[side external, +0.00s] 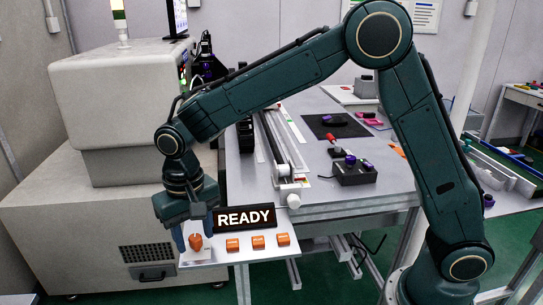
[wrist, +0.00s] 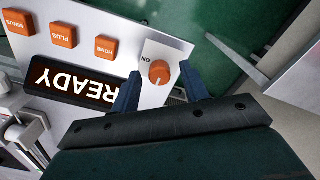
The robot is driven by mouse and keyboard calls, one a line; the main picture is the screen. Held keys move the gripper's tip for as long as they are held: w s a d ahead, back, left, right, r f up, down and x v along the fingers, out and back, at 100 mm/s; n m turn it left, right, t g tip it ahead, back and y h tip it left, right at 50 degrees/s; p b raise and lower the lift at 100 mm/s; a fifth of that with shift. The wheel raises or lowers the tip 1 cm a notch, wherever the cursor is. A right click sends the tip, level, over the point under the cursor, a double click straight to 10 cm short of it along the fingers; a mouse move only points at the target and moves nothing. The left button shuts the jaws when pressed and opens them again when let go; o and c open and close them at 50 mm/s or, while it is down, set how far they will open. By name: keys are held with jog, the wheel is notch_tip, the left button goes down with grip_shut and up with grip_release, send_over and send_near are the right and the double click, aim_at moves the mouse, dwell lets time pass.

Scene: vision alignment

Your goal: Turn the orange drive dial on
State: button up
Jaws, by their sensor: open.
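The orange drive dial (wrist: 159,71) sits on a pale plate marked "ON" at the end of the control panel (wrist: 152,98). It also shows in the side external view (side external: 196,242), low at the left end of the panel. My gripper (side external: 194,240) points down over the dial, with a blue finger on either side of it. In the wrist view my gripper (wrist: 163,84) is open, and the dial lies between and slightly beyond the fingertips. I cannot tell whether the fingers touch the dial.
A "READY" display (side external: 245,218) stands behind several orange buttons (side external: 258,242) right of the dial. A linear rail (side external: 278,145) and a black control box (side external: 351,171) lie on the table. A large beige machine (side external: 110,110) stands at left.

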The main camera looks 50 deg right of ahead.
aim_at(195, 237)
notch_tip(195, 237, up, 14)
dwell(0.8)
jog(key=shift+d, duration=0.1)
jog(key=s+d+r+n+t, duration=0.1)
jog(key=s+d+r+t, duration=0.25)
jog(key=s+d, duration=0.9)
jog(key=s+d+f+t, duration=0.1)
jog(key=s+d+f, duration=0.1)
jog(key=s, duration=0.4)
jog(key=s+d+f+n+t, duration=0.1)
jog(key=s+d+f, duration=0.2)
jog(key=s+d, duration=0.1)
jog(key=shift+s+d, duration=0.35)
jog(key=shift+s, duration=0.55)
